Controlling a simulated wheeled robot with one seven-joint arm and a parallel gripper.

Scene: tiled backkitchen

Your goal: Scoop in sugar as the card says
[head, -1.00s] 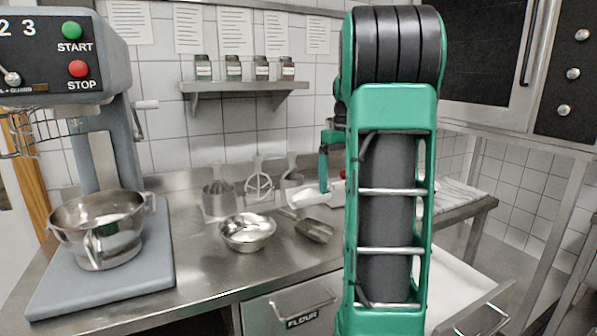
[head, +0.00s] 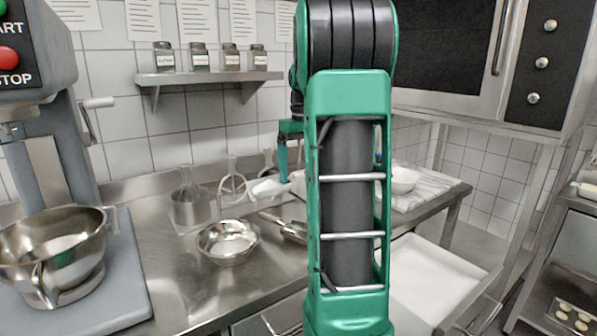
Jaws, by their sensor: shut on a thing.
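My gripper (head: 288,168), partly hidden by my arm, is shut on a white scoop (head: 268,187) above the steel counter. I cannot see whether the scoop holds anything. A metal scoop (head: 290,230) lies on the counter below, partly behind my arm. A shallow steel bowl (head: 247,242) stands to its left; its inside looks pale. The steel mixer bowl (head: 85,222) sits at far left. An open drawer (head: 478,296) with a white inside is right of my arm; I cannot tell what fills it. Paper cards (head: 200,18) hang on the wall, their text unreadable.
Mixer tools (head: 190,205) stand at the back of the counter. Small jars (head: 199,56) line a wall shelf (head: 210,77). A white bowl (head: 403,180) stands on the right worktop near a cloth. A rack (head: 570,270) is at far right.

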